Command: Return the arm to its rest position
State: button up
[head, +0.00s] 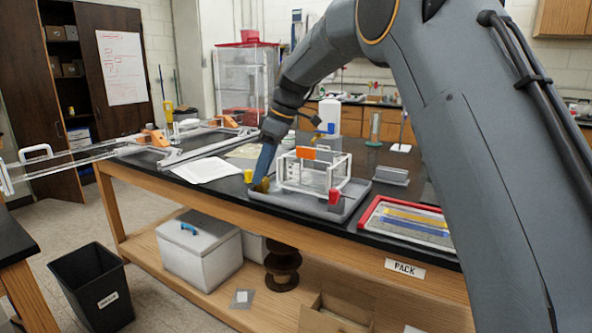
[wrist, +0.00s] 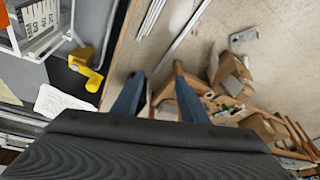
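My arm reaches across the head view from the upper right and bends down to the bench. My gripper (head: 260,178) points down near the left end of the grey tray (head: 345,207). In the wrist view, its two blue fingers (wrist: 160,84) are apart with nothing between them, so it is open and empty. A small white extrusion frame (head: 287,172) stands in the tray, with orange and red pieces on it. A yellow piece (wrist: 85,68) lies to the left of the fingers, beside the frame's corner (wrist: 62,38) in the wrist view.
The black bench top (head: 228,189) holds white papers (head: 208,168), a red-rimmed tray (head: 408,224) and a long rail assembly (head: 190,150). Below are a white cooler (head: 200,252) and a black bin (head: 90,289). Floor shows beneath the fingers in the wrist view.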

jog(key=s+d+f+m+h, duration=0.1)
jog(key=s+d+f+m, duration=0.35)
jog(key=d, duration=0.45)
jog(key=s+d+f+m+h, duration=0.1)
jog(key=s+d+f+m, duration=0.2)
jog(key=s+d, duration=0.3)
jog(key=s+d+f+m+h, duration=0.1)
jog(key=s+d+f+m, duration=0.3)
jog(key=s, duration=1)
jog(key=s+d+f+m+h, duration=0.1)
jog(key=s+d+f+m, duration=0.3)
jog(key=s+d, duration=0.5)
notch_tip(320, 180, down, 3)
jog(key=shift+s+d+r, duration=0.15)
jog(key=shift+s+r, duration=0.05)
jog(key=shift+s, duration=0.5)
